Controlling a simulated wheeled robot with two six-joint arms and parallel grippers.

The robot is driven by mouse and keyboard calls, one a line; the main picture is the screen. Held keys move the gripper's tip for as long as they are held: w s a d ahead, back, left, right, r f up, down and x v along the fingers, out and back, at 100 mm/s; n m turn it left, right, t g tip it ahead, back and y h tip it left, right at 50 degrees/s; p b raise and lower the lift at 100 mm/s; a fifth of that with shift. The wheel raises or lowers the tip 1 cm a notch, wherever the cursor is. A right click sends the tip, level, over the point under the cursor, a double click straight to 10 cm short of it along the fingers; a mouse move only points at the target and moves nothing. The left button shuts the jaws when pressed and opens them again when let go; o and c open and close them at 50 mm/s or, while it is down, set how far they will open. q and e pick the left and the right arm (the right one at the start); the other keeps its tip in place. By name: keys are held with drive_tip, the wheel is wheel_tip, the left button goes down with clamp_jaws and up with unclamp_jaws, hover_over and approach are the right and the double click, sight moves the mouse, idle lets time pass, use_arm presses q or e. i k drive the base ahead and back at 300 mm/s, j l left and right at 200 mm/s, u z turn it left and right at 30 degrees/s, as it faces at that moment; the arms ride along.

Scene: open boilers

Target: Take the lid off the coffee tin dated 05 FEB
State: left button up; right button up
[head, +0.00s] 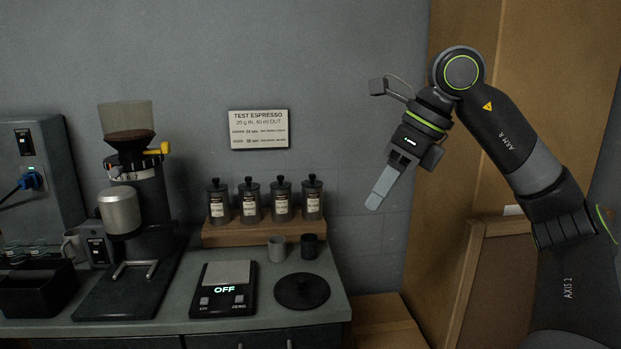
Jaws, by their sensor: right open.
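Several dark coffee tins stand in a row on a wooden riser against the wall: the leftmost tin (218,204), a second tin (250,202), a third tin (282,200) and the rightmost tin (312,198). Each has a dark knobbed lid on and a pale label. The label dates are too small to read, so I cannot tell which is 05 FEB. My right gripper (378,190) is in the air to the right of the tins, apart from them, pointing down and left. It is open and I see nothing held. My left gripper is out of view.
The wooden riser (235,236) stands at the back of the counter. In front are two small cups (277,249) (310,246), a scale (224,290) reading OFF and a round dark disc (302,291). A grinder (133,190) stands left. Air between my gripper and the tins is clear.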

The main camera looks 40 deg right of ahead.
sight(312, 184)
drive_tip(key=i+l, duration=0.6)
drive_tip(key=i, duration=0.15)
drive_tip(key=i+l, duration=0.65)
drive_tip(key=i, duration=0.1)
